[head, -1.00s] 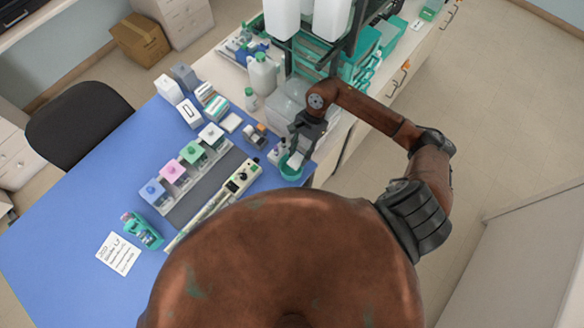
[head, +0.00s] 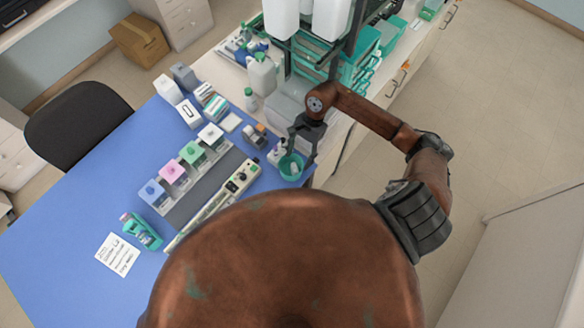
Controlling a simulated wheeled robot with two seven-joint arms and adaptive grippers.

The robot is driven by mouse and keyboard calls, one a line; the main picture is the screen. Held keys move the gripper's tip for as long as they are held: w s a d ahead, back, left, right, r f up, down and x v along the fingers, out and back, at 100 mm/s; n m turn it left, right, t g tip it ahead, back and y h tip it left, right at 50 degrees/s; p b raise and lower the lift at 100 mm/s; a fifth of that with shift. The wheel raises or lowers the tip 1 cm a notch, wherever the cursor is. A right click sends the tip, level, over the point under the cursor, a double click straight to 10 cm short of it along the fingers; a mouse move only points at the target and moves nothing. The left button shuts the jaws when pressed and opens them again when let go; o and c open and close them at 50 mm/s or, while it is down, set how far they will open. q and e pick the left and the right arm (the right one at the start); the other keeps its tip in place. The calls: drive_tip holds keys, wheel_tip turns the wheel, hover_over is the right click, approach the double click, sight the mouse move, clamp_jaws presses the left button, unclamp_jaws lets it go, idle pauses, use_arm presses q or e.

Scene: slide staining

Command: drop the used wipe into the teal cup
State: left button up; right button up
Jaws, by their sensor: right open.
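The teal cup (head: 291,168) stands near the right edge of the blue mat in the head view. The used wipe (head: 294,168) shows as a small pale piece inside the cup. My right gripper (head: 301,152) is open just above the cup, its fingers apart and pointing down at the rim. I see nothing held between the fingers. My left gripper is not in view.
Staining jars with blue, pink, green and white lids (head: 182,168) stand in a row on the blue mat (head: 75,210). A white bottle (head: 262,74) and teal racks (head: 362,55) stand behind. A small white bottle (head: 276,152) is close left of the cup.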

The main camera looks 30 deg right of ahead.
drive_tip(key=v, duration=1.2)
drive_tip(key=shift+d, duration=0.1)
